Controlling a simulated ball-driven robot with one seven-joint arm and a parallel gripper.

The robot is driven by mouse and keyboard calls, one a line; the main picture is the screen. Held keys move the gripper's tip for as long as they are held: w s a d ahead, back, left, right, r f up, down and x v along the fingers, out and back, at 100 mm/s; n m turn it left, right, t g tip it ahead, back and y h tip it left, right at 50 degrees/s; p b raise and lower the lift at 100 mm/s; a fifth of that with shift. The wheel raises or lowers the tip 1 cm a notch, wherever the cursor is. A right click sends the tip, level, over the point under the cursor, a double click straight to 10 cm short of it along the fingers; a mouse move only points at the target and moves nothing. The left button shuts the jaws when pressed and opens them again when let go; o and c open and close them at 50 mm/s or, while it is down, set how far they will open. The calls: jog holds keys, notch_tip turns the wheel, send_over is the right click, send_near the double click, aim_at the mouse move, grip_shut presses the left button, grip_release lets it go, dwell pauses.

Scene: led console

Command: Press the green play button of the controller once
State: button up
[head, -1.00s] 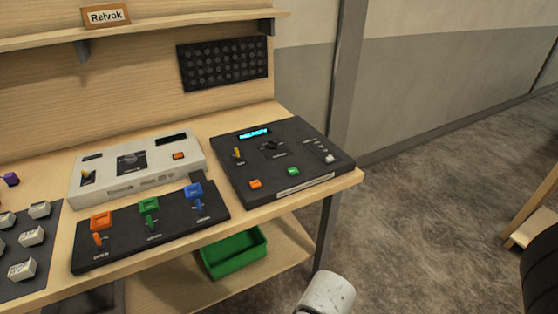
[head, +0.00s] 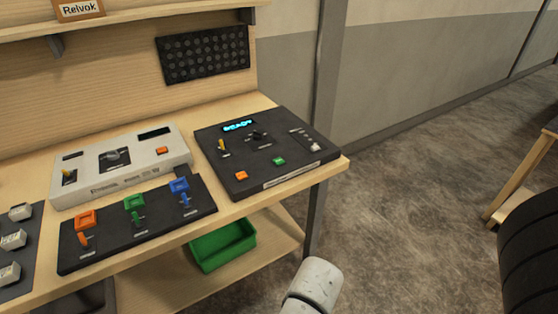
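The dark controller (head: 240,178) sits at the right end of the wooden bench in the head view. Its small screen (head: 238,126) is lit blue. A green button (head: 279,161) is on the front part of its top, and an orange button (head: 241,175) is to its left. A yellow lever, a dark knob and a light slider are also on its top. My gripper is not in view; only a white rounded part of my arm shows at the bottom, clear of the controller.
A pale console (head: 120,181) stands left of the controller. A dark panel (head: 158,224) with orange, green and blue switches lies in front of it. A green bin (head: 225,246) sits on the lower shelf. Open floor (head: 400,210) lies to the right.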

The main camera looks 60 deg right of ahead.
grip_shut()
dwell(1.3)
